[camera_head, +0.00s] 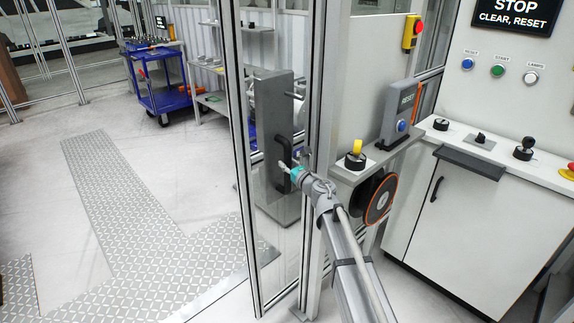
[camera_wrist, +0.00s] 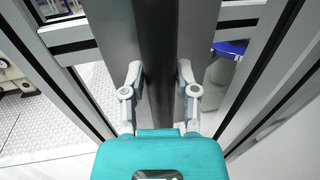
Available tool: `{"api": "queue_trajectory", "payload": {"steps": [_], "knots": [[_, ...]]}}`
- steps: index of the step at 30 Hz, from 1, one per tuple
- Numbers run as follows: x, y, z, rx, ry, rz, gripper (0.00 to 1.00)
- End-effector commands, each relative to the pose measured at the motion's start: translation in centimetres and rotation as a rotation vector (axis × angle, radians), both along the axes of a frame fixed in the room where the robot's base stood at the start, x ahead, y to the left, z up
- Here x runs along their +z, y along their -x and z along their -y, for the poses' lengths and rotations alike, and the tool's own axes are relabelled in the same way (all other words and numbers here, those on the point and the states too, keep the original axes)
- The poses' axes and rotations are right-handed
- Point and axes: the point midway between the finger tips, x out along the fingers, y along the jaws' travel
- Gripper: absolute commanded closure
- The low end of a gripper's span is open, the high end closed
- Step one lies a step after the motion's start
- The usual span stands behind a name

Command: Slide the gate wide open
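The gate (camera_head: 243,150) is a tall aluminium-framed clear panel in the middle of the head view. A grey upright plate (camera_head: 277,105) on it carries a dark vertical pull handle (camera_head: 283,152). In the wrist view the handle is the dark vertical bar (camera_wrist: 157,55) in the middle. My gripper (camera_head: 288,168) is at the handle's lower part. In the wrist view my gripper (camera_wrist: 158,72) is open, with one finger on each side of the bar and visible gaps. Its fingers do not appear closed on it. I cannot tell how far the gate stands open.
A metal post (camera_head: 318,120) and a shelf with a blue-button RESET box (camera_head: 397,115) stand right of the gate. A white control cabinet (camera_head: 445,220) is farther right. A blue cart (camera_head: 160,90) stands behind. The patterned floor plates (camera_head: 130,210) at left are clear.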

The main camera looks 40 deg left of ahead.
Motion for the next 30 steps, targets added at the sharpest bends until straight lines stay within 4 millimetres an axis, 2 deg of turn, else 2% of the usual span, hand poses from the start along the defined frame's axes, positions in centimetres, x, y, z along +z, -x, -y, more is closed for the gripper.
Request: {"api": "queue_trajectory", "payload": {"steps": [1, 4, 15, 20, 26, 30], "knots": [[0.0, 0.1, 0.0, 0.001, 0.0, 0.0, 0.46], [0.0, 0.2, -0.1, 0.003, 0.0, -0.001, 0.29], [0.0, 0.2, -0.2, 0.005, -0.002, -0.002, 0.29], [0.0, 0.4, 0.3, 0.005, -0.002, -0.002, 0.29], [0.0, 1.0, 2.2, 0.004, -0.002, -0.002, 0.29], [0.0, 1.7, 4.1, 0.004, -0.002, -0.002, 0.29]]}}
